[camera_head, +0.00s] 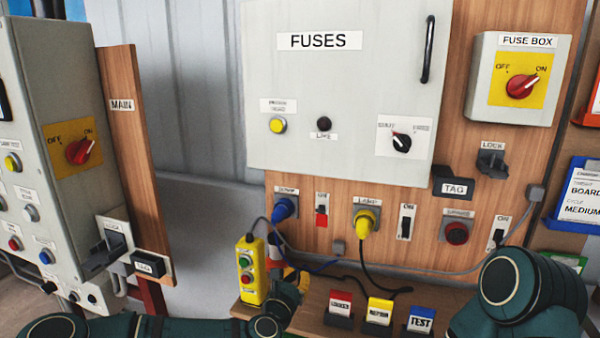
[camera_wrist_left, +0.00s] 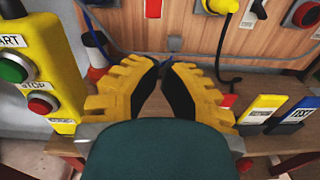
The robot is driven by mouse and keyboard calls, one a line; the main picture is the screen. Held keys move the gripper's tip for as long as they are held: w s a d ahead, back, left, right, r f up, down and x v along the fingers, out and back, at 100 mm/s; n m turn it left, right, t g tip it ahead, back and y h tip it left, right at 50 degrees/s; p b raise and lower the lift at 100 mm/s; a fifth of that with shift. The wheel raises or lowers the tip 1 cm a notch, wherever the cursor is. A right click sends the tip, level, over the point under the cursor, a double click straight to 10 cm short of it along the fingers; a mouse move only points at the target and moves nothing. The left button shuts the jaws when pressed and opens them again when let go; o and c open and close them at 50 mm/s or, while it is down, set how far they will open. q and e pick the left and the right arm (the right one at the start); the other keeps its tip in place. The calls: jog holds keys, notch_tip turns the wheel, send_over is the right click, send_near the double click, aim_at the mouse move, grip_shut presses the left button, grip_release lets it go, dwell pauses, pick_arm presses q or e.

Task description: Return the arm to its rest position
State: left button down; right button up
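My left gripper (camera_head: 298,277) is low in the middle of the head view, just right of the yellow push-button box (camera_head: 251,270) and in front of the wooden panel. It is small and partly hidden by its own wrist there. In the left wrist view, its two yellow fingers with dark pads (camera_wrist_left: 163,68) lean toward each other with a gap between them, and nothing is held. The button box (camera_wrist_left: 42,75) stands left of the fingers in that view, apart from them. My right arm shows at the lower right of the head view; its gripper is out of view.
A shelf holds red, yellow and blue cards (camera_head: 379,311) right of the left gripper. Blue (camera_head: 285,208) and yellow (camera_head: 366,220) plugs with hanging cables are above. The grey FUSES cabinet (camera_head: 345,110) is higher. The MAIN cabinet (camera_head: 60,100) stands at left.

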pick_arm(q)
jog(key=s+d+f+m+g+h, duration=0.1)
jog(key=s+d+f+m+g, duration=0.1)
jog(key=s+f+m+g, duration=0.35)
jog(key=s+d+f+m+g+h, duration=0.1)
jog(key=s+d+f+m+g, duration=0.15)
jog(key=s+f+m, duration=0.6)
jog(key=s+a+f+m+g+y, duration=0.2)
jog(key=s+a+f+m+g, duration=0.1)
jog(key=s+a+f+m, duration=0.3)
jog(key=s+a+f+m+g+y, duration=0.2)
jog(key=s+a+f+m+g, duration=0.2)
jog(key=s+a+m, duration=0.3)
jog(key=s+f+m, duration=0.1)
jog(key=s+m, duration=0.1)
jog(key=s, duration=0.1)
jog(key=shift+s+a+f+m, duration=0.25)
jog(key=shift+f+m, duration=0.05)
jog(key=shift+f, duration=0.1)
pick_arm(e)
jog(key=shift+w+d, duration=0.15)
jog(key=shift+w, duration=0.2)
